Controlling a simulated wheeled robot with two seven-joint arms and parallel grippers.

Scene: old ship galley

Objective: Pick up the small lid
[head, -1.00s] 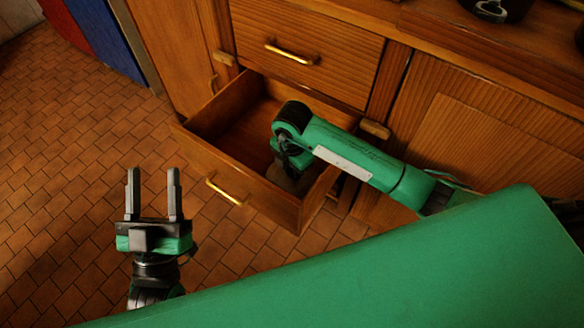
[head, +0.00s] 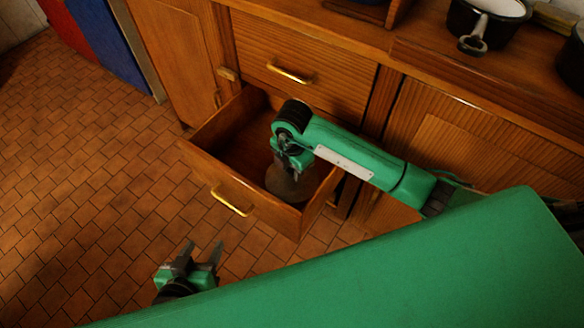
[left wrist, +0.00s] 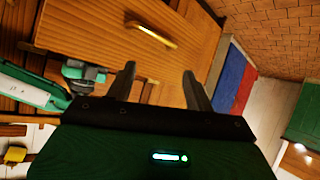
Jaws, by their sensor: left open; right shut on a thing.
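The small lid (head: 288,184) is a dull grey-brown round piece at the right end of the open wooden drawer (head: 205,178) in the head view. My right gripper (head: 292,166) reaches down into the drawer and is shut on the lid, which hangs tilted below the fingers. Whether the lid still touches the drawer floor I cannot tell. My left gripper (head: 204,246) is open and empty, in front of the drawer and below its brass handle (head: 231,200). In the left wrist view its two fingers (left wrist: 160,78) stand apart before the drawer front.
A closed drawer (head: 300,50) and cupboard doors surround the open drawer. Dark pots (head: 487,20) stand on the counter at the upper right. A red and blue panel (head: 105,45) stands at the upper left. The tiled floor (head: 80,200) is clear on the left.

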